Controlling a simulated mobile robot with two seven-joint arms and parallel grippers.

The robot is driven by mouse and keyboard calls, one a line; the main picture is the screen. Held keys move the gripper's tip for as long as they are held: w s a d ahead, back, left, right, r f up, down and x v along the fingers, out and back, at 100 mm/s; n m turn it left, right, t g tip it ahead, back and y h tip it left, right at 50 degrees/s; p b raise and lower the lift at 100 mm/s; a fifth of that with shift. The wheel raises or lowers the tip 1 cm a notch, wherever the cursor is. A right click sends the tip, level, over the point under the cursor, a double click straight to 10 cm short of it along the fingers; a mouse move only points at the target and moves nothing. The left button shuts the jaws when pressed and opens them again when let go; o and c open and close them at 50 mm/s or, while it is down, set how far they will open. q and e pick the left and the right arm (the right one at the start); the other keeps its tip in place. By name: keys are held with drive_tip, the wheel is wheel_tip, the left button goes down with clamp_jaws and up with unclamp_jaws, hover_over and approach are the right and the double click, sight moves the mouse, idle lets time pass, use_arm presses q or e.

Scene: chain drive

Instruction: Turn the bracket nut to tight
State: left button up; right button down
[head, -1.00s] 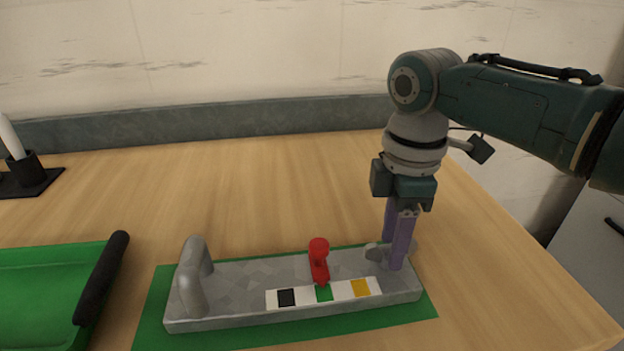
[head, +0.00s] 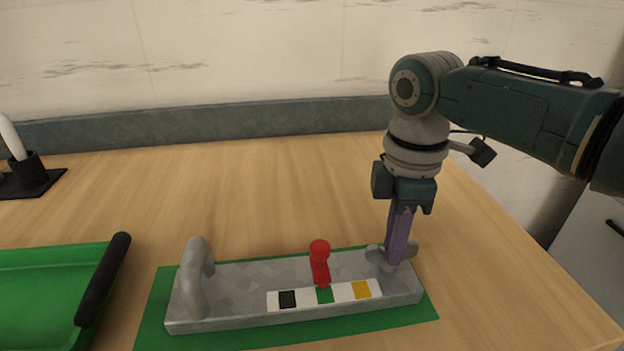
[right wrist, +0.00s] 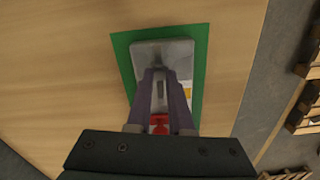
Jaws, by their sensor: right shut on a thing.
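A grey bracket (head: 240,283) lies on a green mat (head: 153,323), with a loop handle (head: 193,282) at its left end. At its right end is a grey wing nut (head: 376,256), its wings showing on both sides of my fingers. My right gripper (head: 396,262) points down, shut on the wing nut. In the right wrist view its two purple fingers (right wrist: 162,88) straddle the nut, which they mostly hide. A red pointer (head: 320,262) on the bracket points at the green patch of a strip with black, green and yellow patches (head: 312,294). My left gripper is not in view.
A green tray (head: 40,295) with a black handle (head: 103,278) is at the left. A black holder (head: 27,175) with a white rod stands at the back left. The table (head: 250,185) behind the bracket is clear; its right edge is near.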

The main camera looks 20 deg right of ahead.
drive_tip(key=m+p, duration=0.2)
drive_tip(key=m, duration=0.1)
drive_tip(key=shift+a+r, duration=0.1)
drive_tip(key=shift+r, duration=0.05)
drive_tip(key=m+p, duration=0.2)
drive_tip(key=m, duration=0.2)
drive_tip(key=shift+m, duration=0.3)
drive_tip(key=m+p, duration=0.1)
drive_tip(key=m, duration=0.3)
drive_tip(key=shift+m, duration=0.3)
drive_tip(key=m, duration=0.4)
drive_tip(key=shift+p, duration=0.3)
drive_tip(key=m, duration=0.5)
drive_tip(key=shift+m, duration=0.4)
drive_tip(key=m, duration=0.4)
drive_tip(key=shift+m, duration=0.3)
drive_tip(key=m, duration=0.4)
drive_tip(key=shift+m+p, duration=0.3)
drive_tip(key=shift+m, duration=2.1)
